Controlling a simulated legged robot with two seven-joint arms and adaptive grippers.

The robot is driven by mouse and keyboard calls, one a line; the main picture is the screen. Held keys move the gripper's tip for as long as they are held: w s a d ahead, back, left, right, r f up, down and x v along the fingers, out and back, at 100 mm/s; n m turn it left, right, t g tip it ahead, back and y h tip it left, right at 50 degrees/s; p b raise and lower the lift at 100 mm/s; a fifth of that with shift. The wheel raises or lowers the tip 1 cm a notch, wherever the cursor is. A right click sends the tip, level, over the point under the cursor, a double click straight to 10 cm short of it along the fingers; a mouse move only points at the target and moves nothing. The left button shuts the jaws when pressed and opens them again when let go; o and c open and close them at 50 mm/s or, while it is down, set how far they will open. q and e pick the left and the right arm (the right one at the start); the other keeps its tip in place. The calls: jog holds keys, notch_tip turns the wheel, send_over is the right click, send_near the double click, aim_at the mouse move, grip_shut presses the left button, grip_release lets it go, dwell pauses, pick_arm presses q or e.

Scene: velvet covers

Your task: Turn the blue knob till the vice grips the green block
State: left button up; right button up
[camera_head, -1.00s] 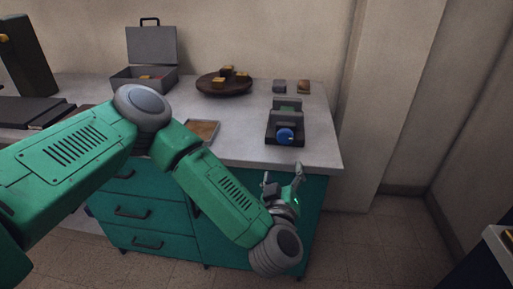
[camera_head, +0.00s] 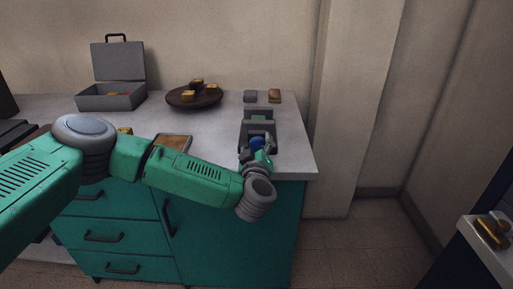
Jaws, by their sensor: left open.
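The grey vice (camera_head: 257,127) stands near the right end of the worktop. Its blue knob (camera_head: 257,143) faces me and is partly hidden by my gripper. The green block (camera_head: 259,118) shows between the vice's jaws, small and partly covered; I cannot tell whether the jaws touch it. My left gripper (camera_head: 258,154) is open at the front of the vice, its fingers close to the blue knob. I cannot tell whether they touch it. My right gripper is not in view.
A round brown tray (camera_head: 178,101) with gold pieces and an open grey case (camera_head: 110,102) stand at the back. Two small blocks, grey (camera_head: 250,97) and brown (camera_head: 274,96), lie behind the vice. A shallow tray (camera_head: 173,143) lies left of it.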

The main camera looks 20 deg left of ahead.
pick_arm(q)
jog(key=shift+w+d, duration=0.1)
jog(key=shift+d, duration=0.15)
